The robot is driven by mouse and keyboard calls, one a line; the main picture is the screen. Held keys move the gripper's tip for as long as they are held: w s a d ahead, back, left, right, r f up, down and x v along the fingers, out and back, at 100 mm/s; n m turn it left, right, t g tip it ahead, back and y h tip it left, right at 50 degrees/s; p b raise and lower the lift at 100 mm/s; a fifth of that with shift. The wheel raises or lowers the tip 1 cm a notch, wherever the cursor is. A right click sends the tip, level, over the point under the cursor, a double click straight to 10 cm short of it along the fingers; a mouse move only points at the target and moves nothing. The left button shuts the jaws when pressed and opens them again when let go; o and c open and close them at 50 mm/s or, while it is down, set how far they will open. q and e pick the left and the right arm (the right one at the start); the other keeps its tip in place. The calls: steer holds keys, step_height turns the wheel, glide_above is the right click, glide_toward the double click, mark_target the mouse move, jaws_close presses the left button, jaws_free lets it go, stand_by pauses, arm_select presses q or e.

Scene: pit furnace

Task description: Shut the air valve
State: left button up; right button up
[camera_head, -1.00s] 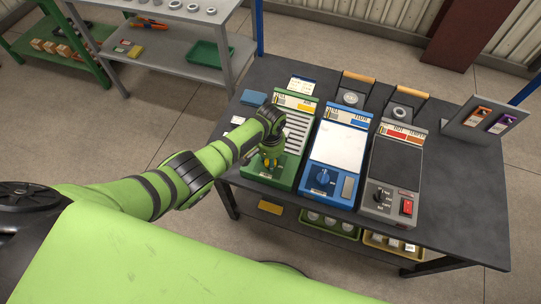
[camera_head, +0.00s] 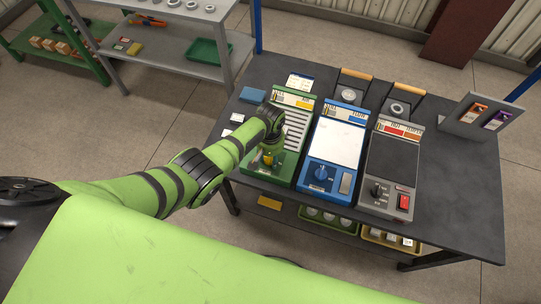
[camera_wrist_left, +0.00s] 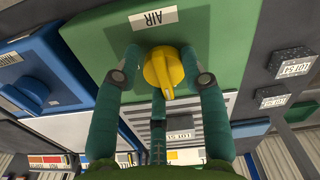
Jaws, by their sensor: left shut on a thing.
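In the head view the green unit (camera_head: 285,165) is the left one of three bench units. My left gripper (camera_head: 266,160) reaches down onto its near end. In the left wrist view my left gripper's teal fingers (camera_wrist_left: 160,72) are closed around the knob from several sides. The knob's pointed end points down in that view. Part of the knob is hidden behind the fingers. My right gripper is not in view.
A blue unit (camera_head: 341,145) with a blue knob (camera_head: 320,173) stands close on the right. Beyond it is a grey unit (camera_head: 393,160) with a red switch (camera_head: 404,202). A dark bench (camera_head: 455,200) carries them, with free room at its right.

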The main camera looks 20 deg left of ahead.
arm_select(q)
steer(key=shift+w+a, duration=0.15)
steer(key=shift+a, duration=0.1)
steer(key=o, duration=1)
steer(key=shift+r, duration=0.1)
steer(key=shift+o, duration=0.2)
steer(key=shift+a, duration=0.1)
steer(key=shift+r, duration=0.45)
step_height(320, 180, up, 11)
